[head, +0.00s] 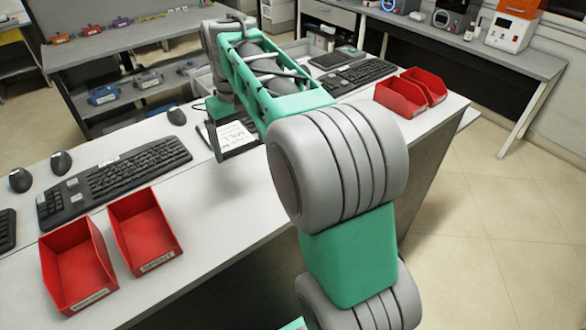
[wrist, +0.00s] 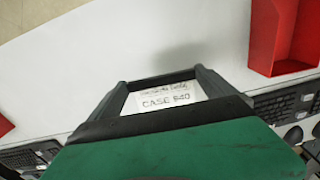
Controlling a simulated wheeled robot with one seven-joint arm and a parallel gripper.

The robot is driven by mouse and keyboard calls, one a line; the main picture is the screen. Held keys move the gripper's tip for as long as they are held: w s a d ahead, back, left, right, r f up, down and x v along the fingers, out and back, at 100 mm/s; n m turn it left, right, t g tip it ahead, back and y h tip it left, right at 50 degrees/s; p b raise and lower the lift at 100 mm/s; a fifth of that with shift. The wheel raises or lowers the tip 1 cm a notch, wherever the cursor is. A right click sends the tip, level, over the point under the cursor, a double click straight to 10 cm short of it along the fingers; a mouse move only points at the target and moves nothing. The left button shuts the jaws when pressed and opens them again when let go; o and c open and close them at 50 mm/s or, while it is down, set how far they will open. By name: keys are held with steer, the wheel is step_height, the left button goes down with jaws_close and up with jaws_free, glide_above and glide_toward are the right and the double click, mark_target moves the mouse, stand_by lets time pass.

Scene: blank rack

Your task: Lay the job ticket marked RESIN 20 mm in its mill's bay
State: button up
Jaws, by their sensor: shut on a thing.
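My gripper (wrist: 163,80) is shut on a white card (wrist: 165,98) in the wrist view. The card shows a handwritten line and the print "CASE 640", as far as I can read; no "RESIN 20 mm" is legible. I cannot tell whether that sheet is the held card. No mill bay is clearly identifiable.
Two red bins (head: 145,232) stand at the front left, the right one lettered like "BRIGHT". Two more red bins (head: 402,97) stand at the right. Keyboards (head: 118,182) and dark mice (head: 60,162) lie along the worktop. A rear shelf (head: 130,45) holds small coloured items.

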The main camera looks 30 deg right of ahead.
steer(key=w+d, duration=0.1)
steer(key=w+d+r+b, duration=0.1)
steer(key=shift+w+d+n, duration=0.2)
steer(key=shift+d+n, duration=0.1)
steer(key=shift+d, duration=0.1)
steer(key=s+d+f, duration=0.2)
steer(key=s+f, duration=0.1)
steer(key=s+d+f+p, duration=0.1)
steer(key=s+d+f, duration=0.2)
steer(key=s, duration=0.1)
steer(key=s+d+f, duration=0.3)
steer(key=shift+s+f+p, duration=0.1)
steer(key=shift+s+p, duration=0.05)
steer(key=shift+p, duration=0.15)
step_height(320, 180, down, 3)
steer(key=shift+s+r+p, duration=0.1)
steer(key=shift+r+p, duration=0.05)
steer(key=shift+p, duration=0.45)
steer(key=shift+f, duration=0.3)
steer(key=shift+f, duration=0.15)
steer(key=o, duration=1)
